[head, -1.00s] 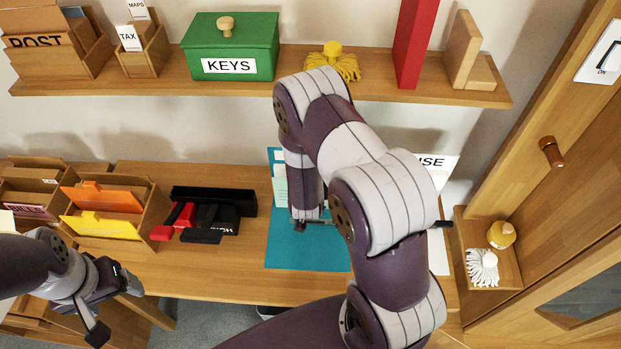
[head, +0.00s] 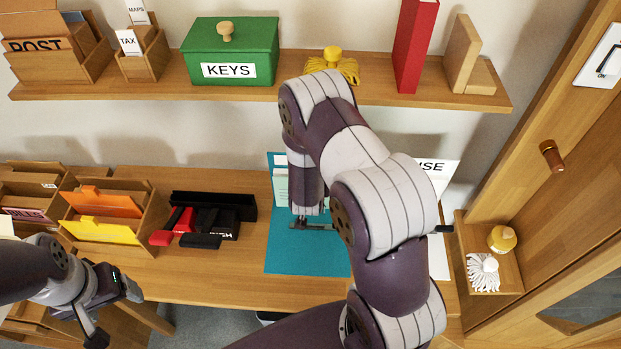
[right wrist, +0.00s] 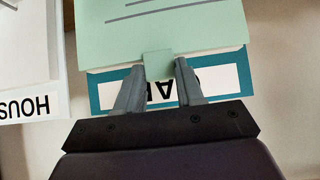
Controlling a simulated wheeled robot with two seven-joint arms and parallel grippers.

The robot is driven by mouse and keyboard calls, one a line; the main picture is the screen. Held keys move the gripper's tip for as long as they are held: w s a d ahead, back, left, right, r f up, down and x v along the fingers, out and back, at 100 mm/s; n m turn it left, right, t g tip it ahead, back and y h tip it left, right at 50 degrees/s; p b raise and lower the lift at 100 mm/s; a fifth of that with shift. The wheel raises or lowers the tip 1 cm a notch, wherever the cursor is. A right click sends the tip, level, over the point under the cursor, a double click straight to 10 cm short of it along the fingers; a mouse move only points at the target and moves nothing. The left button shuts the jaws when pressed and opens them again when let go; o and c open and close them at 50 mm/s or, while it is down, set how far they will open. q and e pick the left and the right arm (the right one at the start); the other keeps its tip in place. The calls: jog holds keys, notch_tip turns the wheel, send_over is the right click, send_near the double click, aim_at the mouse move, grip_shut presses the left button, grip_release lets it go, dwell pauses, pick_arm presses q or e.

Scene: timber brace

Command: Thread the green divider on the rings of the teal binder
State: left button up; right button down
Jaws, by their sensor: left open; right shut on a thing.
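The teal binder (head: 300,258) lies on the desk, partly hidden behind my right arm. The light green divider (right wrist: 165,25) shows in the right wrist view over the binder (right wrist: 243,75), with its tab between the fingertips of my right gripper (right wrist: 160,75). A strip of the divider (head: 281,188) shows in the head view left of my arm, over the binder's upper part. The rings are not visible, so I cannot tell whether the divider is on them. My left gripper (head: 116,312) is open and empty at the lower left, apart from the binder.
A HOUSE binder (right wrist: 35,80) lies beside the teal one. A file box (head: 150,215) with orange and yellow folders and a black stapler-like item (head: 222,225) stand left on the desk. A shelf (head: 150,90) runs above. Bare desk lies between stapler and binder.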

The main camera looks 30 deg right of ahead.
jog(key=shift+w+d+r, duration=0.1)
dwell(0.5)
jog(key=shift+p, duration=0.3)
jog(key=shift+g+p, duration=0.3)
jog(key=shift+g, duration=0.1)
jog(key=shift+y, duration=0.3)
jog(key=shift+w, duration=0.1)
jog(key=shift+c, duration=0.7)
grip_release()
